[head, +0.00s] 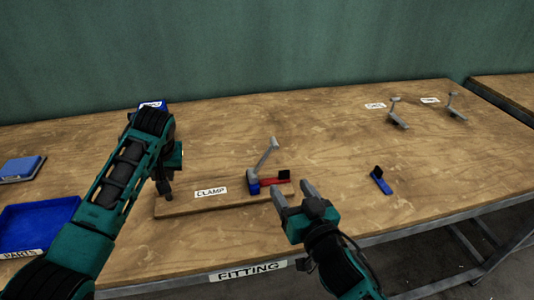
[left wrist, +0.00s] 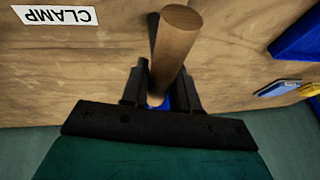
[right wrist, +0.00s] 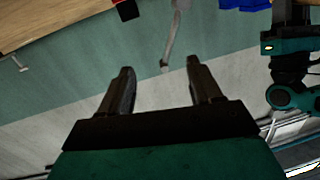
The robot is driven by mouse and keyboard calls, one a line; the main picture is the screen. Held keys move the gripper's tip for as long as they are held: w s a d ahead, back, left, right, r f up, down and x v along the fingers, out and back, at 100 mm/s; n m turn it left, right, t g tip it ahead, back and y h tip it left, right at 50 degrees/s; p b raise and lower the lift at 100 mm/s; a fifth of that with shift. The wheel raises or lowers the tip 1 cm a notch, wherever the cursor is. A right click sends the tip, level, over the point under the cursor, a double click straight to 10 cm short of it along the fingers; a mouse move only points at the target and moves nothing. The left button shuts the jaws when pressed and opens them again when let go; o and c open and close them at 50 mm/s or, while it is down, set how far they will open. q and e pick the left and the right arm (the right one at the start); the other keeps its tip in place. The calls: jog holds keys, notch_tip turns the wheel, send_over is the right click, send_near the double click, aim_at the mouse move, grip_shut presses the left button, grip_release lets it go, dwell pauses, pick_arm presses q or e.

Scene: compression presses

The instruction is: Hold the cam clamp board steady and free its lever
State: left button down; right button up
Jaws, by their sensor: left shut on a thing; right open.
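The cam clamp board (head: 225,204) is a flat wooden board labelled CLAMP, lying near the table's front edge. Its grey lever (head: 266,156) stands tilted up to the right from a blue base, beside a red bar with a black block. My left gripper (head: 166,188) is at the board's left end. The left wrist view shows it shut on an upright wooden post (left wrist: 176,50). My right gripper (head: 294,193) is open and empty, just right and in front of the red bar. The right wrist view shows a grey lever (right wrist: 172,38) beyond its open fingers.
A loose blue piece with a black block (head: 380,181) lies right of the board. Two grey levered pieces (head: 397,113) (head: 456,108) stand at the back right near labels. A blue PARTS tray (head: 38,212) is at the left. The table between is clear.

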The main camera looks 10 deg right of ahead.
aim_at(277, 148)
jog(key=w+r, duration=0.1)
jog(key=w, duration=0.3)
jog(key=w+r+h, duration=0.1)
jog(key=w, duration=0.3)
jog(key=w+a+r+m+t+h, duration=0.1)
jog(key=w+r, duration=0.1)
jog(key=w, duration=0.2)
jog(key=shift+w, duration=0.3)
jog(key=shift+c, duration=0.2)
jog(key=shift+d, duration=0.15)
grip_shut()
dwell(0.3)
